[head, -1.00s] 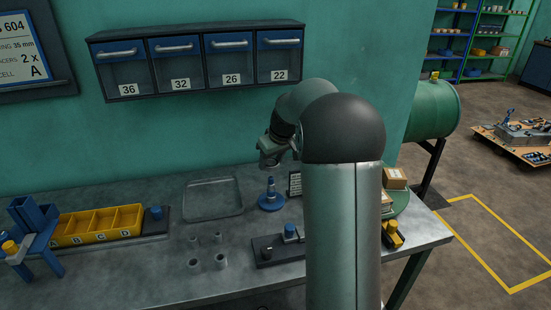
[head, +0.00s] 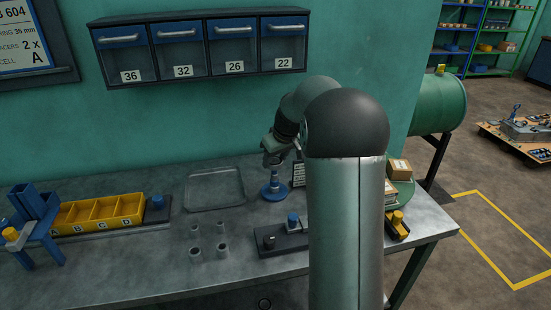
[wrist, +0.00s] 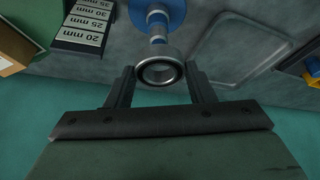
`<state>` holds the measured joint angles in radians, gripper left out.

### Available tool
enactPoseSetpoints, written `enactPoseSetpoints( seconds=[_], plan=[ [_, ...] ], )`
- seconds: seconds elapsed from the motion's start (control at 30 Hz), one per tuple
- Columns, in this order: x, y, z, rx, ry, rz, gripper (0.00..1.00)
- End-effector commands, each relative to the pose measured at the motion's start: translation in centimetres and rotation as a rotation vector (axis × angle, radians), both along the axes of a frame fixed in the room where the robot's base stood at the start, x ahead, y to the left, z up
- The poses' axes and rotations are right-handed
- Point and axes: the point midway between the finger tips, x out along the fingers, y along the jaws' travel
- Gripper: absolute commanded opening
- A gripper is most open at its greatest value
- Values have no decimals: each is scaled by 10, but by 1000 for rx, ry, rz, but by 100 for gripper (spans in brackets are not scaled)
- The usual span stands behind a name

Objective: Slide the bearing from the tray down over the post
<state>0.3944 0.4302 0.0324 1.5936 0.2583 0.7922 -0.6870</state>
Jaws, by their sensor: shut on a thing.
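The bearing (wrist: 160,69), a grey metal ring, is between the two fingertips of my gripper (wrist: 161,82) in the wrist view; the gripper is shut on it. The post (wrist: 157,34) rises from a round blue base (wrist: 178,10) just beyond the ring, and the ring's far rim overlaps its upper part. I cannot tell whether the post's tip is inside the hole. In the head view my gripper (head: 272,158) is just above the post (head: 274,183), and the bearing is too small to make out. The shallow metal tray (head: 190,203) to the left looks empty.
Several grey sleeves (head: 223,251) stand front left of the post. A dark fixture with a blue knob (head: 293,221) is in front. A size-labelled rack (wrist: 84,25) and a cardboard box (wrist: 17,48) are beside the post. A yellow bin (head: 98,214) stands far left.

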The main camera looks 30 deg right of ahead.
Motion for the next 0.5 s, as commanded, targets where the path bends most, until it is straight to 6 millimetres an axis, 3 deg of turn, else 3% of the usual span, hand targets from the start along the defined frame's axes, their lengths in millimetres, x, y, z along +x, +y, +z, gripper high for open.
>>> enactPoseSetpoints(
  seconds=[0.5],
  plan=[
    [0,0,-8,0,-1,0,36]
  ],
)
